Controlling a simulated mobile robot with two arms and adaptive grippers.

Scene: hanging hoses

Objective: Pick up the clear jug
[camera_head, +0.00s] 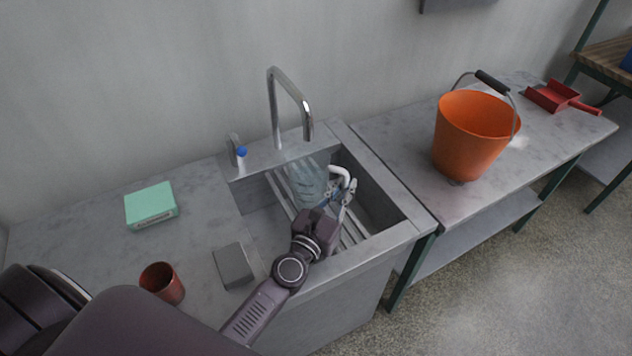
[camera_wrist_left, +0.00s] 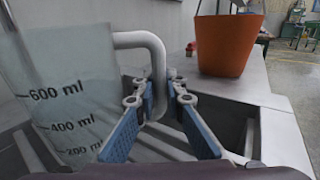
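The clear jug (camera_head: 307,184) stands in the sink under the tap, with a pale handle on its right side. In the left wrist view the jug (camera_wrist_left: 70,85) fills the left part, with volume marks on its wall. My left gripper (camera_head: 342,190) is at the handle. In the left wrist view the blue-padded fingers of my left gripper (camera_wrist_left: 163,95) stand on either side of the white handle (camera_wrist_left: 156,60), with a gap showing beside the right finger, so it looks open around the handle. The jug's base is hidden. My right gripper is not in view.
The grey sink (camera_head: 385,205) has walls close around the jug, and the metal tap (camera_head: 273,105) rises behind it. An orange bucket (camera_head: 468,140) and a red dustpan (camera_head: 552,95) stand on the right table. A green box (camera_head: 150,206), brown cup (camera_head: 162,284) and grey block (camera_head: 234,267) are left.

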